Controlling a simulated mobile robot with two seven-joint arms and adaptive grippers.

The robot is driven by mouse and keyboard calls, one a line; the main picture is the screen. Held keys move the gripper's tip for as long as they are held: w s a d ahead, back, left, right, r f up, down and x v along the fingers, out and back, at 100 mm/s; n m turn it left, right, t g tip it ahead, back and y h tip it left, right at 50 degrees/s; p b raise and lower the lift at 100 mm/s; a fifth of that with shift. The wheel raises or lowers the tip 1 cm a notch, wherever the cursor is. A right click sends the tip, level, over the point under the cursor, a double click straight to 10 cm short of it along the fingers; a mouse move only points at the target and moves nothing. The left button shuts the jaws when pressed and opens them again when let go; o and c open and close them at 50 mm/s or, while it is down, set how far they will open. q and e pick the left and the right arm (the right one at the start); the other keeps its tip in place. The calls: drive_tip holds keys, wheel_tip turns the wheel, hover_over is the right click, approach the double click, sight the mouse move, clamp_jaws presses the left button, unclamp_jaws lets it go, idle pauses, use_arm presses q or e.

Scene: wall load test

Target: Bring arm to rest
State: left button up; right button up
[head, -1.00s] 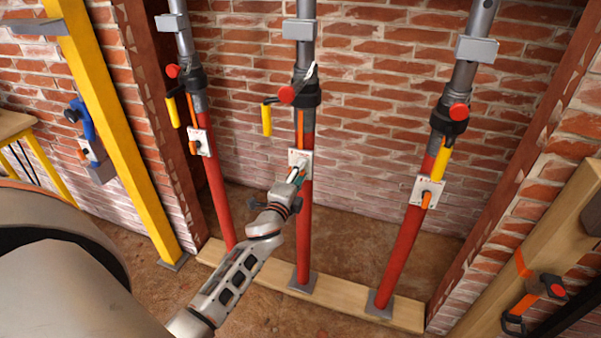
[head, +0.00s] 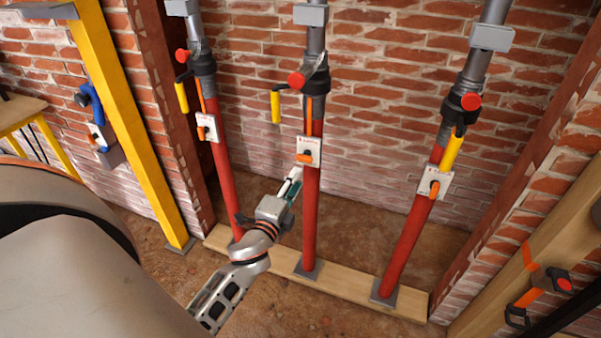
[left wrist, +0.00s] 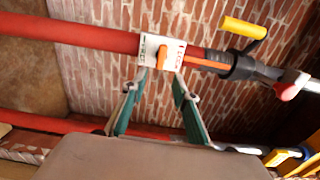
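My left gripper (head: 291,184) is in front of the middle red prop (head: 312,215), just below its white plate (head: 309,150). In the left wrist view its two green-sided fingers (left wrist: 160,78) stand apart with nothing between them, so it is open. The plate (left wrist: 150,48) lies ahead of the fingertips and looks clear of them. My right gripper is in neither view.
A left prop (head: 222,165) and a tilted right prop (head: 409,245) flank the middle one. All stand on a wooden plank (head: 345,291) before a brick wall. A yellow post (head: 128,130) stands left, a wooden beam (head: 545,225) right. Bare floor lies in front.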

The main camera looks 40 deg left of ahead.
use_arm(q)
drive_tip(key=shift+s+d, duration=0.15)
drive_tip(key=shift+s, duration=0.4)
drive_tip(key=s+d+f+n+g+h+p, duration=0.2)
drive_tip(key=s+d+f+n, duration=0.3)
drive_tip(key=s+d+f, duration=0.3)
drive_tip(key=s+d+f+n+g+h+p, duration=0.2)
drive_tip(key=s+d+f+n+g+h, duration=0.2)
drive_tip(key=s+d+f, duration=0.4)
drive_tip(key=s+d+n+g, duration=0.1)
drive_tip(key=s+d+n, duration=0.1)
drive_tip(key=s, duration=0.5)
drive_tip(key=shift+s+d+f+h+p, duration=0.3)
drive_tip(key=shift+s+d+f, duration=0.05)
drive_tip(key=shift+d+f, duration=0.1)
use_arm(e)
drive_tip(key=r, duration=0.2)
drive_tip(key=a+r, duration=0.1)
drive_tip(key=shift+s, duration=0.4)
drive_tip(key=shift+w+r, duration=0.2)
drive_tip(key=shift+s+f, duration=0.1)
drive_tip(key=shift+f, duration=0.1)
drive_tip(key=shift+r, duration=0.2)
